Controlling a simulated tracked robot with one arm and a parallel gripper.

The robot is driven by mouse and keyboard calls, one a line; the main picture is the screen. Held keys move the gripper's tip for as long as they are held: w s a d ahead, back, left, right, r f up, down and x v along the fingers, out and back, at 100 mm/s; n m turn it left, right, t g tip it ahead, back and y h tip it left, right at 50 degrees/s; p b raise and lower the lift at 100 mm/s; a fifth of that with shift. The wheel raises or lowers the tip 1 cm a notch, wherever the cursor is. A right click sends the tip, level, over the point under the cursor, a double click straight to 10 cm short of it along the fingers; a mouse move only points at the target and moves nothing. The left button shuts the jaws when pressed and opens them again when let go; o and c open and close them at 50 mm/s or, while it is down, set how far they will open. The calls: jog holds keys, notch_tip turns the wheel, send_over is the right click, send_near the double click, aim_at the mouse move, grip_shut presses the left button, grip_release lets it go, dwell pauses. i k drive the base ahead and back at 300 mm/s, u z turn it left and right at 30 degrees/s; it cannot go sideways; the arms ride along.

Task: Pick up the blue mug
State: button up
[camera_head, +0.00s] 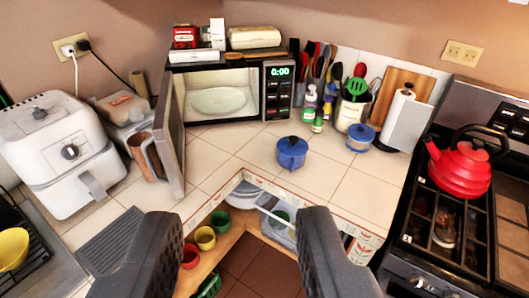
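A small blue lidded pot-like vessel (292,155) stands upright on the tiled counter, right of centre. A second, shorter blue vessel (361,138) stands behind it to the right. Neither shows clearly as a mug at this size, and I see no other blue mug. My gripper (236,216) is open, its two dark fingers wide apart at the bottom of the view. It is empty and nearer the camera than both blue vessels, touching neither.
A microwave (277,93) stands open, its door swung forward at the left. A white air fryer (62,150) is at far left; a stove with a red kettle (462,165) is at right. Colored cups (205,238) sit on a shelf below. Counter around the front blue vessel is clear.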

aim_at(292, 163)
jog(key=u, duration=0.45)
jog(key=i, duration=1.4)
jog(key=z, duration=0.55)
